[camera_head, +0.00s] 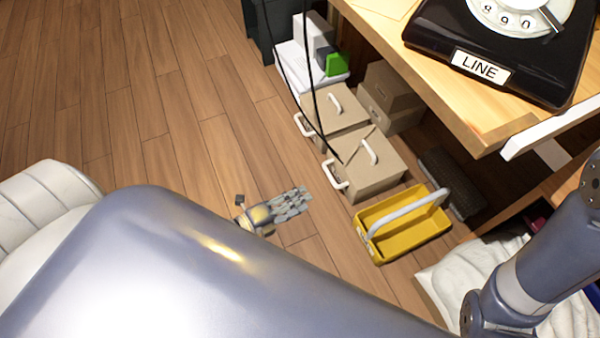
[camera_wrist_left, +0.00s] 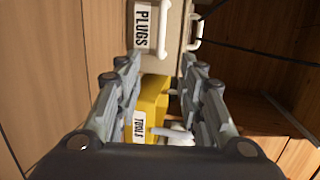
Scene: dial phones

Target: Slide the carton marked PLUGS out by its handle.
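The carton marked PLUGS (camera_head: 381,178) is a tan box on the floor under the table edge. Its label (camera_wrist_left: 143,25) reads in the left wrist view. A white front handle (camera_head: 334,175) sticks out toward the open floor, and it also shows in the left wrist view (camera_wrist_left: 163,30). A second white handle (camera_head: 369,151) is on its top. My left gripper (camera_head: 300,201) is over the floor, to the left of the front handle and apart from it. In the left wrist view its fingers (camera_wrist_left: 160,66) are spread with nothing between them. My right gripper is out of view.
A yellow tote (camera_head: 414,228) labelled TOOLS stands beside the carton. A similar tan carton (camera_head: 343,104) stands behind it. Dark cables (camera_head: 314,95) hang in front of the cartons. The table (camera_head: 440,85) overhangs on the right. Wooden floor (camera_head: 190,100) is clear at left.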

